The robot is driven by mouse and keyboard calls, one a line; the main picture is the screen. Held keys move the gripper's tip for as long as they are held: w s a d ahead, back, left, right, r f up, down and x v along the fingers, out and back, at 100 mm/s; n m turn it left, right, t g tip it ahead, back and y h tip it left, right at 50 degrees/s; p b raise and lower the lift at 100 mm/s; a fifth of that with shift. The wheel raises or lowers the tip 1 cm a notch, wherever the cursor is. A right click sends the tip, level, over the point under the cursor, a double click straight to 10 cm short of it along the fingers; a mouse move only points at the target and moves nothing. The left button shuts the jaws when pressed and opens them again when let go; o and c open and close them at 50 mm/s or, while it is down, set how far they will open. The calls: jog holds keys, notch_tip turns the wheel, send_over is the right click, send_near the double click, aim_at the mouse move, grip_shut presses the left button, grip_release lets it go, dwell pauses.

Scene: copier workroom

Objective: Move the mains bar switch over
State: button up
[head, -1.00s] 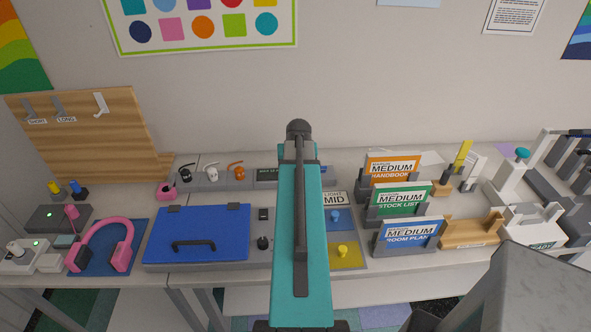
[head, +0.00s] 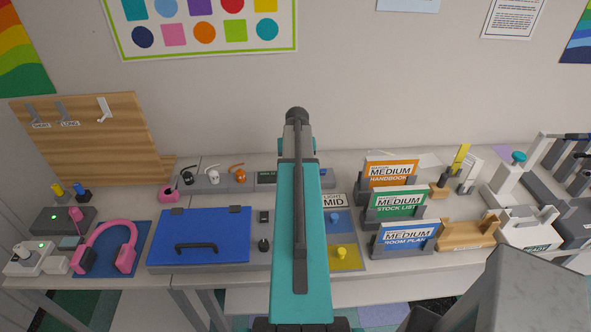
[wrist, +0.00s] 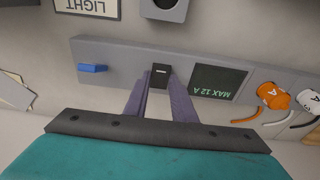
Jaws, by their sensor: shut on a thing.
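The mains bar (wrist: 118,62) is a long grey strip across the wrist view. In the head view the bar's dark panel (head: 266,177) shows left of my arm. My arm hides the switch and the fingertips there.
Orange and white plugs (wrist: 274,95) sit beside the panel. In the head view a blue-lidded box (head: 205,235) lies front left, and medium-labelled holders (head: 398,203) stand to the right.

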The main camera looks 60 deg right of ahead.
jog(key=shift+s, duration=0.15)
jog(key=o, duration=1.1)
jog(key=shift+d, duration=0.1)
jog(key=shift+c, duration=0.2)
jog(key=shift+r, duration=0.1)
jog(key=shift+r+b, duration=0.3)
jog(key=shift+r, duration=0.1)
notch_tip(320, 180, up, 13)
jog(key=s+a+b, duration=0.1)
jog(key=b, duration=0.3)
jog(key=shift+a+f, duration=0.2)
jog(key=shift+a, duration=0.1)
